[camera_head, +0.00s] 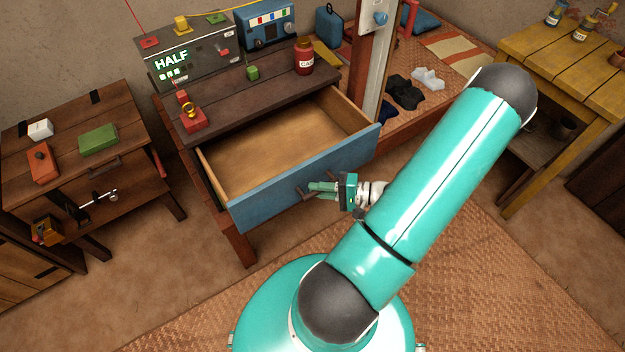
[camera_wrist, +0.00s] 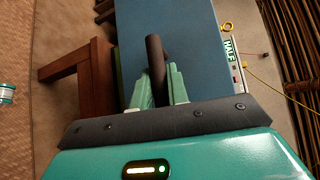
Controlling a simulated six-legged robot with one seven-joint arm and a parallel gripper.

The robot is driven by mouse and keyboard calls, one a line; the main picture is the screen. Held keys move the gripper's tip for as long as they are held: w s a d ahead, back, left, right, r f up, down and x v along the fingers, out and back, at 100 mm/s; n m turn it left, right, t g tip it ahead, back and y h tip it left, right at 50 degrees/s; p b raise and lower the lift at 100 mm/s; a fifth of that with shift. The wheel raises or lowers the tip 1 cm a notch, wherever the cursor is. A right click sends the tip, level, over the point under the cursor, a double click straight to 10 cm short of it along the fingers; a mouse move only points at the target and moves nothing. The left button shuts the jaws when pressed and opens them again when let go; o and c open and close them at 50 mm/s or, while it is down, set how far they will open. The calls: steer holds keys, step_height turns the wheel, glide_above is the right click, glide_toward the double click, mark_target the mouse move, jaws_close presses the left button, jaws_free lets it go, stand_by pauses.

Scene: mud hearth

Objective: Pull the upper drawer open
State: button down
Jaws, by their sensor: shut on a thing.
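The upper drawer (camera_head: 290,188) has a blue front and a bare wooden inside. It stands well out from the dark wooden cabinet (camera_head: 222,110), and no object shows inside it. Its blue front also fills the middle of the wrist view (camera_wrist: 185,45). My gripper (camera_head: 322,187) is at the drawer front, shut on the dark bar handle (camera_head: 306,194). In the wrist view the handle (camera_wrist: 155,55) rises between the two green fingers of my gripper (camera_wrist: 160,88).
A red can (camera_head: 304,57), a green block (camera_head: 252,73) and a red box with a ring (camera_head: 192,120) stand on the cabinet top. A brown side table (camera_head: 75,165) is at left, a yellow table (camera_head: 570,60) at right. A woven mat (camera_head: 480,290) covers the floor in front.

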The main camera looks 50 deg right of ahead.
stand_by(0.3)
steer(key=c, duration=1.4)
jaws_free()
steer(key=shift+o, duration=0.2)
steer(key=shift+s, duration=0.1)
steer(key=v, duration=1.3)
steer(key=shift+s+d, duration=0.15)
steer(key=shift+s, duration=0.15)
steer(key=shift+r, duration=0.1)
